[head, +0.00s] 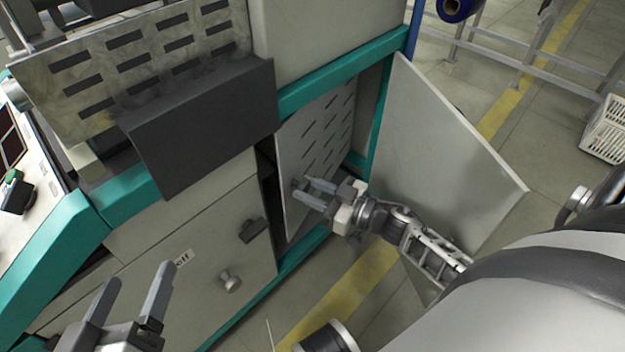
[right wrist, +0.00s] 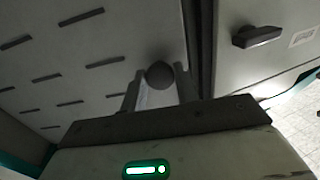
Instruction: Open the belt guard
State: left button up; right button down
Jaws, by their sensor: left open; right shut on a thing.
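The belt guard (head: 318,125) is a pale slotted panel inside the open bay of the machine. A dark gap shows along its left edge. It also shows in the right wrist view (right wrist: 75,65), with a round dark knob (right wrist: 160,74) near its edge. My right gripper (head: 304,189) is at the guard's left part, shut on the knob, which sits between its fingers in the right wrist view (right wrist: 158,88). The fingers hide part of the knob in the head view. My left gripper (head: 137,277) is open and empty at the lower left, away from the guard.
A grey outer door (head: 440,150) stands open to the right of the bay, close to my right arm. Left of the bay is a closed panel (head: 190,255) with a latch (head: 253,230) and a knob (head: 230,281). A dark box (head: 205,125) juts out above. A white crate (head: 606,130) stands far right.

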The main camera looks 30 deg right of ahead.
jog(key=c, duration=1.1)
grip_release()
jog(key=p+v, duration=0.2)
jog(key=v, duration=0.5)
jog(key=shift+s+d, duration=0.15)
jog(key=shift+s, duration=0.05)
jog(key=shift+o, duration=0.2)
jog(key=shift+r, duration=0.1)
